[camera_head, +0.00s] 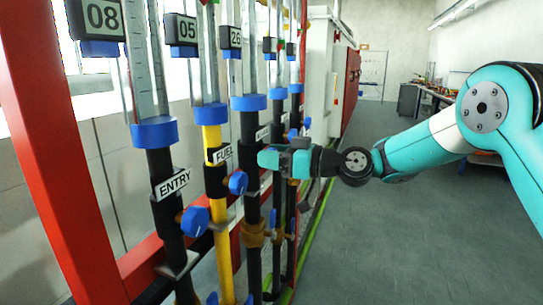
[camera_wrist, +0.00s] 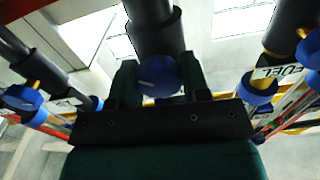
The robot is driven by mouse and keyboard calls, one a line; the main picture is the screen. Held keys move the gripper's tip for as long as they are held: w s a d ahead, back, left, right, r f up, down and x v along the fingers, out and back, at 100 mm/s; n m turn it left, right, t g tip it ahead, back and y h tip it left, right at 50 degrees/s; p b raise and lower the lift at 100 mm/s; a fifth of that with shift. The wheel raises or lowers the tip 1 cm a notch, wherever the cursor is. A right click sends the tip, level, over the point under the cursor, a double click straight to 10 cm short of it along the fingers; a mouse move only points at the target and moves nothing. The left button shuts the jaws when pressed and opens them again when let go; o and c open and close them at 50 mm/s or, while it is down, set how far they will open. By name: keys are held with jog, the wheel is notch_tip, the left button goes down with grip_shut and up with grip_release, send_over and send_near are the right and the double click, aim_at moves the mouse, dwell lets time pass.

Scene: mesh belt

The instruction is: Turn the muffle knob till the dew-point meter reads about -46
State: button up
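My gripper (camera_head: 268,160) reaches from the right to the third pipe (camera_head: 249,122) in the row, a black one. In the wrist view my gripper's fingers (camera_wrist: 160,82) stand on either side of a blue knob (camera_wrist: 158,74) on a black pipe (camera_wrist: 153,30). The knob fills most of the gap; I cannot tell whether both fingers press on it. The head view hides this knob behind my gripper. The third pipe's label (camera_head: 263,133) is too small to read, so I cannot confirm it is muffle. I cannot pick out the dew-point meter.
The ENTRY knob (camera_head: 195,221) and FUEL knob (camera_head: 238,183) are blue and sit left of my gripper. Displays above read 08 (camera_head: 102,17), 05 (camera_head: 186,29) and apparently 26 (camera_head: 236,37). A red post (camera_head: 50,130) stands at left. The grey floor (camera_head: 400,240) at right is clear.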

jog(key=shift+m, duration=0.3)
jog(key=m+b, duration=0.1)
jog(key=m, duration=0.1)
jog(key=shift+w+m, duration=0.1)
jog(key=shift+m, duration=0.3)
jog(key=shift+d+m, duration=0.1)
jog(key=shift+m, duration=2.1)
jog(key=shift+p, duration=0.3)
jog(key=o, duration=0.9)
jog(key=shift+o, duration=0.2)
jog(key=b+v, duration=1.7)
jog(key=b, duration=0.2)
jog(key=shift+d, duration=0.15)
